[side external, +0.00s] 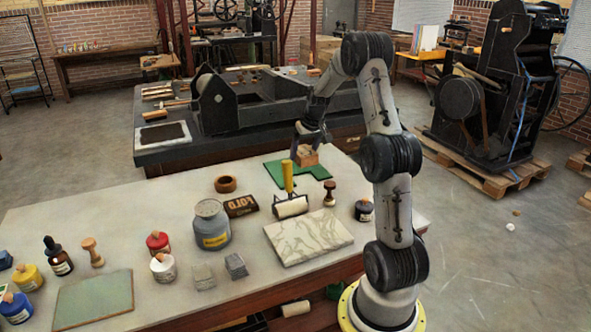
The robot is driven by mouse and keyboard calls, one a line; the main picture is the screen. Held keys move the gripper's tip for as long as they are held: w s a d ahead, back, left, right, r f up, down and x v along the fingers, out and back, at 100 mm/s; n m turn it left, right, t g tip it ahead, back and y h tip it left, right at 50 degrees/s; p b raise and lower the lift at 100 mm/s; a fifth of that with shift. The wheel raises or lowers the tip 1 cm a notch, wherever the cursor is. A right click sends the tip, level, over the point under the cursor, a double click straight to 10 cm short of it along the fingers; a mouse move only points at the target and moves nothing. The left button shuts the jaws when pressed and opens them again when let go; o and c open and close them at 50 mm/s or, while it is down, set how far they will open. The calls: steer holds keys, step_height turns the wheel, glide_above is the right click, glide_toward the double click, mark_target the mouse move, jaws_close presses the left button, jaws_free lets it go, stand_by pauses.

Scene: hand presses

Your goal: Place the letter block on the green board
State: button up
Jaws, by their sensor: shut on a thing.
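My gripper (309,143) points down at the far right part of the table. It is shut on a small light-wood block (307,158), which I take to be the letter block; its face is too small to read. The block is over the green board (318,171), which lies flat near the table's far edge. I cannot tell whether the block touches the board or is just above it. The block and gripper hide part of the board.
A yellow-handled roller (290,195) stands in front of the board, with a wooden stamp (329,193) to its right. A dark lettered block (241,206), a grey jar (212,225) and a marble slab (308,236) lie nearer. A pale green plate (94,300) is at front left.

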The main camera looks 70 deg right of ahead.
steer(key=w+d+f, duration=0.2)
steer(key=d, duration=0.1)
steer(key=w+d+f, duration=0.5)
steer(key=d+f, duration=0.1)
steer(key=d, duration=0.1)
steer(key=shift+w+f, duration=0.15)
steer(key=shift+d+x, duration=0.2)
steer(key=shift+x, duration=0.85)
steer(key=shift+f, duration=1.25)
steer(key=shift+f, duration=0.2)
steer(key=o, duration=1.4)
steer(key=shift+c, duration=0.2)
steer(key=shift+r, duration=0.1)
